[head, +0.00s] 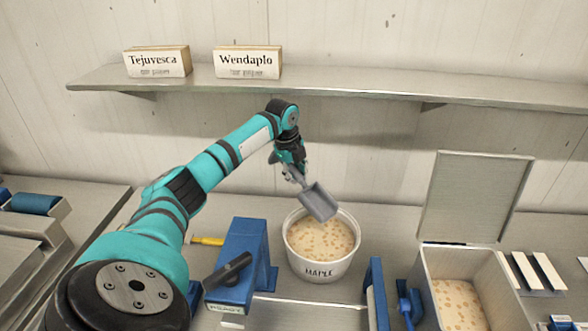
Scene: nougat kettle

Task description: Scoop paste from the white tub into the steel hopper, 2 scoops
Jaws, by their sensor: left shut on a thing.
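The white tub (320,270), marked "MAPLE", stands on the steel counter and holds pale paste with tan bits. My left gripper (289,168) is shut on the handle of a grey metal scoop (318,201). The scoop is tilted down to the right, in front of the tub's back rim in the picture. Whether it touches the paste or carries any is unclear. The steel hopper (429,268) is at the right with its lid (475,197) standing open, and similar speckled paste (458,303) shows inside. My right gripper is not in view.
A blue clamp-like block (237,262) with a black handle stands left of the tub. Another blue part (376,292) stands between tub and hopper. A yellow-handled tool (207,240) lies behind the block. A wall shelf (340,88) carries two labelled boxes.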

